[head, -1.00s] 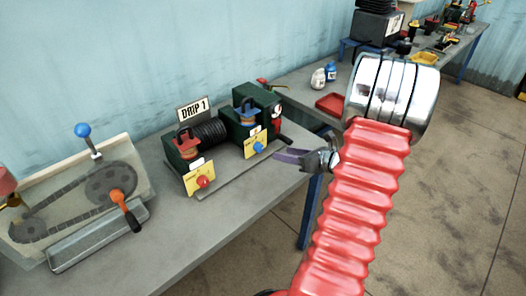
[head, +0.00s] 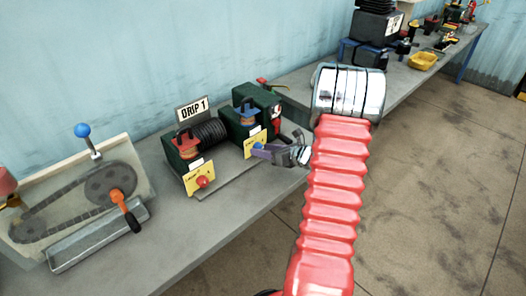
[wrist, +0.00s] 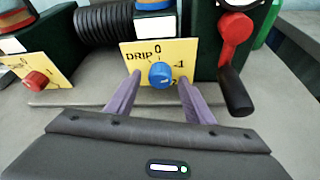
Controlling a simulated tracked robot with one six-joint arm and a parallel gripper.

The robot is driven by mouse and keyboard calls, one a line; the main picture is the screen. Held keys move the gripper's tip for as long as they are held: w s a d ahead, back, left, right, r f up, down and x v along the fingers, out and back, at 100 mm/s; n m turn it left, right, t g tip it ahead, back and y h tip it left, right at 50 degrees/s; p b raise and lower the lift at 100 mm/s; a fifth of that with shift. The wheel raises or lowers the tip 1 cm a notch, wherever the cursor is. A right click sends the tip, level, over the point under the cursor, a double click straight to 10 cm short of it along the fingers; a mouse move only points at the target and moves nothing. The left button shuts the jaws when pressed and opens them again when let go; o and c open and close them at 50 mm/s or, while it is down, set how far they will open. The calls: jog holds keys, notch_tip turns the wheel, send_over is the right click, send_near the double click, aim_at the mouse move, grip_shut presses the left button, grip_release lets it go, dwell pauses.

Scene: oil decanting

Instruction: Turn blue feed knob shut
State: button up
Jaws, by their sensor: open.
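The blue feed knob (wrist: 161,73) sits on a yellow plate (wrist: 160,52) marked DRIP with 0 and 1, on the front of a dark green unit. In the wrist view my gripper (wrist: 160,82) is open, with one purple finger on each side of the knob and a gap at both sides. I cannot tell how deep the fingertips reach around it. In the head view my gripper (head: 262,151) is in front of the knob and covers part of it.
A red knob (wrist: 36,81) on another yellow plate is to the left. A red lever with a black handle (wrist: 237,92) hangs close to the right of my fingers. A ribbed black hose (wrist: 104,22) runs behind. A chain drive board (head: 80,195) stands at the bench's left.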

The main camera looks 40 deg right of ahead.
jog(key=shift+c, duration=0.3)
jog(key=c, duration=0.9)
jog(key=shift+a, duration=0.3)
jog(key=shift+c, duration=0.4)
jog(key=shift+d, duration=0.2)
jog(key=shift+n, duration=0.3)
jog(key=n+h, duration=0.3)
jog(key=n, duration=0.1)
jog(key=shift+a, duration=0.2)
jog(key=n+h, duration=0.1)
jog(key=n+t+h, duration=0.1)
jog(key=n, duration=0.1)
jog(key=n+h, duration=0.1)
jog(key=n, duration=0.1)
jog(key=shift+a+f+t, duration=0.25)
jog(key=shift+t, duration=0.05)
